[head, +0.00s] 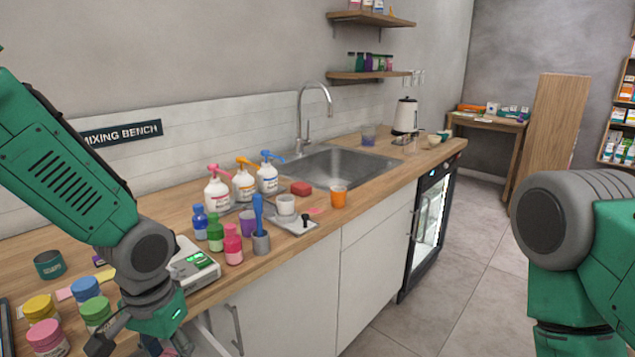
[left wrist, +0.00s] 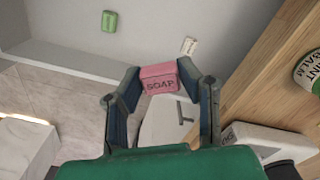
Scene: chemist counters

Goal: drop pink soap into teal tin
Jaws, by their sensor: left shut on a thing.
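The pink soap (left wrist: 159,79), a block with SOAP on its face, is held between the two fingertips of my left gripper (left wrist: 160,82) in the left wrist view. In the head view my left gripper is low at the front edge of the bench, its fingertips mostly cut off by the frame. The teal tin (head: 48,264) is a dark round tin on the bench at the far left, behind the coloured jars and apart from my gripper. My right gripper is out of view; only part of that arm shows.
Yellow (head: 40,308), blue (head: 85,288), green and pink jars crowd the bench's front left. A scale (head: 193,264) sits right of my left arm. A green bar (left wrist: 109,21) and a white bar (left wrist: 189,45) lie on a pale surface below the gripper.

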